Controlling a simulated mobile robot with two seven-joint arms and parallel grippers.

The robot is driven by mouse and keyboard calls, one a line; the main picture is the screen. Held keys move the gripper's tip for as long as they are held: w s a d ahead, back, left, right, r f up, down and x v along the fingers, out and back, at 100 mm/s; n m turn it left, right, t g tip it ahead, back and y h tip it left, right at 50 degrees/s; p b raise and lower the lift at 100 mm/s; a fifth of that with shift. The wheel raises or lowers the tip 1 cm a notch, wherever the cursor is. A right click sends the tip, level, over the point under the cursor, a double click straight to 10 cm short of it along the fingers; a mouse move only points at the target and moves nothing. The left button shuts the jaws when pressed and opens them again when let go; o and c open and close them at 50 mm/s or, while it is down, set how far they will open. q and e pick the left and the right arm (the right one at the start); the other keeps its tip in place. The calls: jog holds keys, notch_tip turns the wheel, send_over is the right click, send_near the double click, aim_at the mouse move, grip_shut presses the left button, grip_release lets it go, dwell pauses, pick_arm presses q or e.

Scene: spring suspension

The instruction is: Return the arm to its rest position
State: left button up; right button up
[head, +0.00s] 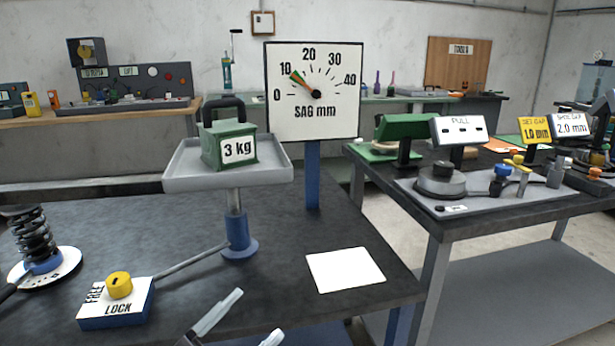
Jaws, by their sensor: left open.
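My left gripper (258,312) is at the bottom edge of the head view, open and empty. Its two pale fingertips show above the dark bench, below the tray stand and left of the white card. A green 3 kg weight (228,147) with a dark handle sits on the grey tray (180,176). The tray stands on a post with a blue base. The SAG mm dial (313,75) behind it has its needle just past 10. My right gripper is not in view.
A blue and white lock box (117,313) with a yellow knob is at front left, beside a black coil spring (34,236). A white card (345,269) lies right of the gripper. A second bench (450,228) with instruments stands at right, across a gap.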

pick_arm(q)
jog(key=a+f+n+t+y, duration=0.3)
jog(key=a+f+n+y, duration=0.2)
jog(key=f+n+y, duration=0.4)
jog(key=s+a+f+n+g+y, duration=0.35)
jog(key=s+f, duration=0.25)
jog(key=f, duration=0.4)
jog(key=s+a+f+n+g+y, duration=0.2)
jog(key=s+f+n+g+y, duration=0.25)
jog(key=f, duration=0.55)
notch_tip(320, 180, up, 12)
jog(key=s+a+m+h+p, duration=0.1)
jog(key=s+p, duration=0.1)
jog(key=p, duration=1.3)
jog(key=shift+a+r+h, duration=0.2)
jog(key=shift+a+h, duration=0.1)
jog(key=shift+a, duration=0.05)
